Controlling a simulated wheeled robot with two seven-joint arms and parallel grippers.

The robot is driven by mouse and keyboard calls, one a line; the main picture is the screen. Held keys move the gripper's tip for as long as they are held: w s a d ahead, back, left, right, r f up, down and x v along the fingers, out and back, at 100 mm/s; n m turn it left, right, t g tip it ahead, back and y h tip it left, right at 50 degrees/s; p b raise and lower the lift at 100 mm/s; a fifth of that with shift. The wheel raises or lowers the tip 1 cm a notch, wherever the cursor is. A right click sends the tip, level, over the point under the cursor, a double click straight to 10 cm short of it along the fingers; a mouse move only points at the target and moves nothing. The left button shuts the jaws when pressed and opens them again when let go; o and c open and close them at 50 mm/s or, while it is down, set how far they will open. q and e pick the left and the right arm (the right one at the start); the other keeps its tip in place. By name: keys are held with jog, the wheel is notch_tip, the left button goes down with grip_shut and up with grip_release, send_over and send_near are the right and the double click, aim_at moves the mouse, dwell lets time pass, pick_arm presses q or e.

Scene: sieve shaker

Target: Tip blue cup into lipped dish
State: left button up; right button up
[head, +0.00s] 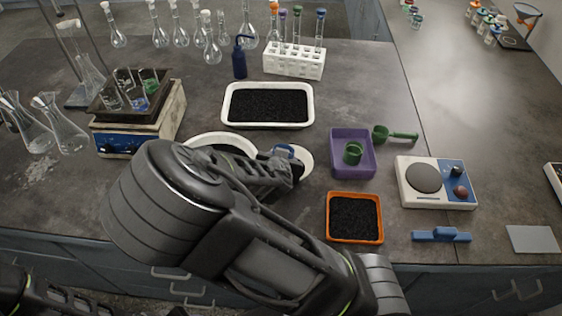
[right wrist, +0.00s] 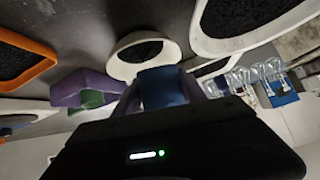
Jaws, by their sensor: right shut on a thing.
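My right gripper (head: 288,165) reaches in over the middle of the bench and is shut on the blue cup (head: 284,150). The cup also shows in the right wrist view (right wrist: 165,88), between the fingers. Its tilt and contents are hard to tell. A small white dish (head: 305,159), partly hidden by the gripper, is just beside and below the cup. In the right wrist view a white lipped dish (right wrist: 120,66) holds dark grains just beyond the cup. A dark part of my left arm shows at the lower left; its fingers cannot be made out.
A larger white round dish (head: 200,139) is partly behind my right arm. A white tray (head: 226,106) of black grains lies behind. The purple tray (head: 337,135) with a green cup, orange tray (head: 331,232) and scale (head: 438,200) are to the right. Glassware stands behind and left.

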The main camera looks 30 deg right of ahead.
jog(key=shift+f+b, duration=0.15)
jog(key=shift+b, duration=0.3)
jog(key=h+b, duration=0.1)
jog(key=b, duration=0.1)
jog(key=t+h+b, duration=0.1)
jog(key=b, duration=0.1)
jog(key=shift+w+d+n+t, duration=0.15)
jog(key=shift+d+n+t, duration=0.15)
jog(key=shift+n, duration=0.1)
jog(key=shift+r+h+b, duration=0.25)
jog(key=shift+h+b, duration=0.2)
jog(key=shift+h, duration=0.05)
jog(key=shift+d+r, duration=0.1)
